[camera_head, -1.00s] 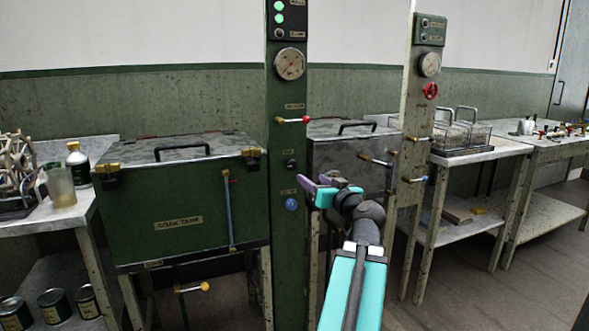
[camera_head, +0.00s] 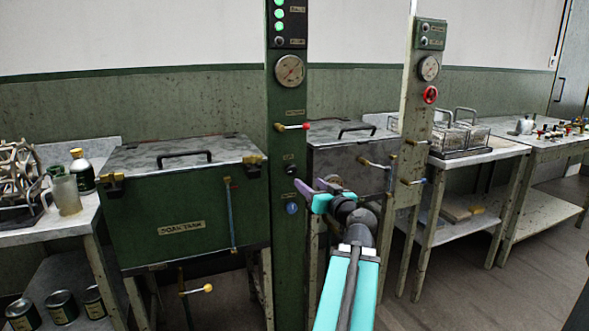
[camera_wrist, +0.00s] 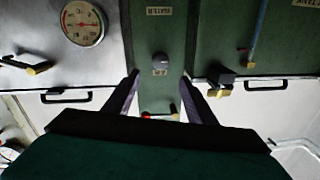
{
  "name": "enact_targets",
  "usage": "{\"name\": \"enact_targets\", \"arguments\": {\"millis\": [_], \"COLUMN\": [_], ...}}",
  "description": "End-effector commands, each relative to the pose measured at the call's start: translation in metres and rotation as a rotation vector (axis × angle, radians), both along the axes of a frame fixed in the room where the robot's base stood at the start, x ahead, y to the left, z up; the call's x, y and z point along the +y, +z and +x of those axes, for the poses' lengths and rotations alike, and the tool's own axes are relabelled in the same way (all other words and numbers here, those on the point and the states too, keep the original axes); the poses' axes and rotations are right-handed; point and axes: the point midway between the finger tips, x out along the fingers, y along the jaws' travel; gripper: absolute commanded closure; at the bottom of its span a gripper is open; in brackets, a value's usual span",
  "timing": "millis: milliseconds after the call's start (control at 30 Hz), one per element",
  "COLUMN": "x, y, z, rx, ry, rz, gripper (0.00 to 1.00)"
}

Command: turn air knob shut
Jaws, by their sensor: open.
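The black air knob (camera_head: 291,170) is on the front of the green post (camera_head: 290,230), under the red-tipped lever (camera_head: 292,127) and above a blue round knob (camera_head: 292,208). In the wrist view the picture is upside down and the air knob (camera_wrist: 160,60) is a dark round knob with a small pale label beside it. My gripper (camera_head: 306,188) is in front of the post, a little low and right of the knob in the head view. Its two fingers (camera_wrist: 161,75) are spread and empty. The knob appears between and beyond the tips, apparently untouched.
A green soak tank (camera_head: 185,200) stands left of the post, and a grey lidded tank (camera_head: 345,160) right of it. A pale post (camera_head: 415,110) with a red knob (camera_head: 430,95) and levers stands further right. The lever sticks out above the knob.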

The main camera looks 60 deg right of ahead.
Motion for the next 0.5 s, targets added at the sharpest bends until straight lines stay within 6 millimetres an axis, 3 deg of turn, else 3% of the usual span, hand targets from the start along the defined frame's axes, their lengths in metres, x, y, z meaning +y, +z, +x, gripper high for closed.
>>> {"name": "enact_targets", "arguments": {"millis": [367,500], "x": [-0.003,-0.015], "y": [0.002,-0.001], "z": [0.007,0.022], "rx": [0.001,0.001], "ry": [-0.002,-0.001], "rz": [0.003,0.002], "gripper": [0.49,0.49]}}
